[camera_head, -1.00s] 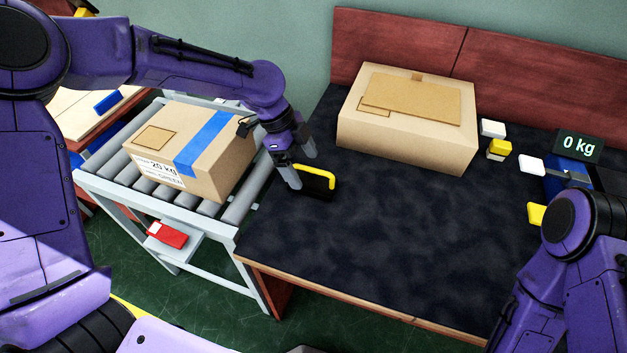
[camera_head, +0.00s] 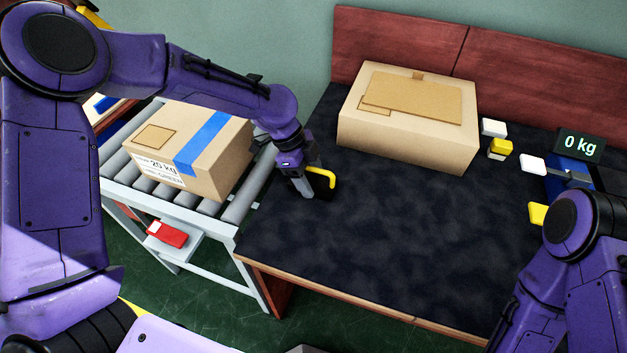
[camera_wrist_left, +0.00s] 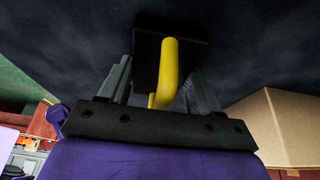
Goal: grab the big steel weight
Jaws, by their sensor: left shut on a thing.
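The big steel weight (camera_head: 327,187) is a black block with a yellow handle, standing on the dark table top near its left end. In the left wrist view the black block (camera_wrist_left: 148,50) lies beyond the fingers and its yellow handle (camera_wrist_left: 168,70) runs between them. My left gripper (camera_head: 312,184) reaches down over the weight and is shut on it; its fingers also show in the left wrist view (camera_wrist_left: 160,76). The arm hides part of the weight in the head view.
A cardboard box (camera_head: 410,140) stands at the back of the table (camera_head: 390,250). Small white and yellow blocks (camera_head: 501,147) and a scale display reading 0 kg (camera_head: 580,146) are at right. The table's middle is clear.

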